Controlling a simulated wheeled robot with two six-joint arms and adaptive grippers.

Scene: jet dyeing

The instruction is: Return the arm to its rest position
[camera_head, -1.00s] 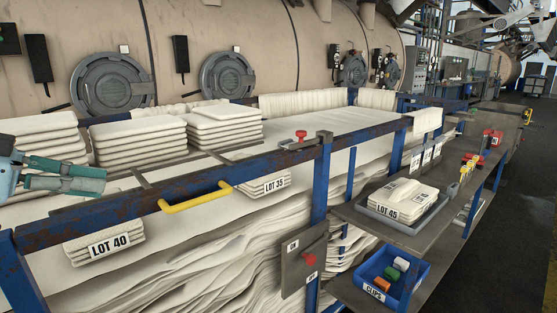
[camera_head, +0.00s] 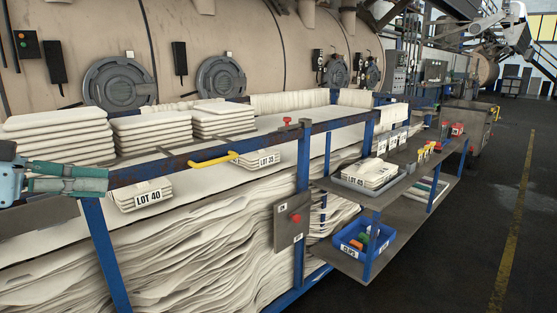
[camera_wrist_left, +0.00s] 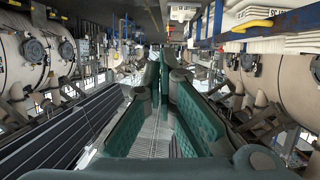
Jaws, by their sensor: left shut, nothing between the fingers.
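My left gripper (camera_head: 106,179) comes in from the left edge of the head view. Its green fingers are shut with nothing between them. It is left of the blue-framed cart, near the cart's front-left corner and the stack labelled LOT 40 (camera_head: 147,197). In the left wrist view the green fingers (camera_wrist_left: 163,62) meet at their tips, pointing down an aisle. My right gripper is not in view.
The cart's rusty top rail (camera_head: 165,167) carries a yellow handle (camera_head: 213,160). Folded white cloth stacks (camera_head: 56,137) stand behind it. A side shelf (camera_head: 405,172) holds a tray labelled LOT 45 (camera_head: 340,181) and, below, a blue clips bin (camera_head: 347,253). Dark floor at right is clear.

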